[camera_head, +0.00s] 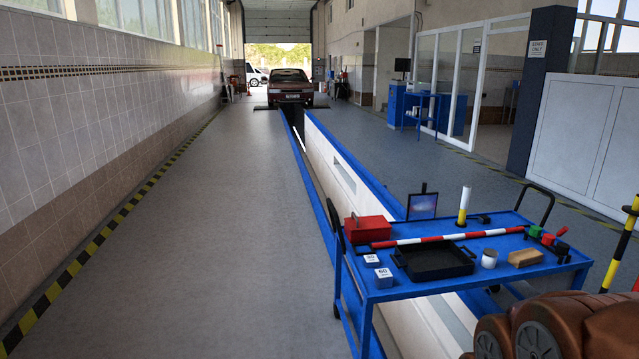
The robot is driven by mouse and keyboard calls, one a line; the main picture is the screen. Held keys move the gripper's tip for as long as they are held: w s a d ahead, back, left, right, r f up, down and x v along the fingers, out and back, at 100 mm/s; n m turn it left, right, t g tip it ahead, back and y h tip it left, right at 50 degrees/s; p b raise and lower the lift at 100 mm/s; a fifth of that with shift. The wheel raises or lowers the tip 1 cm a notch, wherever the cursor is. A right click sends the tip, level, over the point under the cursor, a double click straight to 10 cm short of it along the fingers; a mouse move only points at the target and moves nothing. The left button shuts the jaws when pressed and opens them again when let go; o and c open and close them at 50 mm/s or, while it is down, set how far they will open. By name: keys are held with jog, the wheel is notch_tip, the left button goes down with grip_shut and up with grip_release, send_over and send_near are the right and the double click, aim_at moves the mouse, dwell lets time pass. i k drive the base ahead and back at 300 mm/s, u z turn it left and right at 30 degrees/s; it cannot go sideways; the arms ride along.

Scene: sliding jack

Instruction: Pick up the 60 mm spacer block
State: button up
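The 60 mm spacer block (384,278) is a small light block marked "60". It sits on the near left corner of the blue cart's top (412,291). A smaller block marked "30" (371,259) lies just behind it, slightly to the left. A black tray (435,262) is close to its right. Nothing covers the 60 block from this view. My gripper is not in view.
A red box (368,229), a red-and-white bar (448,238), a white-topped can (489,258) and a tan block (525,257) share the cart top. The long pit (340,172) runs beside the cart. The floor on the left (190,230) is clear.

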aim_at(382, 278)
jog(key=z, duration=0.05)
jog(key=k, duration=0.55)
jog(key=u, duration=0.9)
jog(key=i, duration=1.7)
jog(key=z, duration=1)
jog(key=i, duration=0.5)
jog(key=z, duration=0.5)
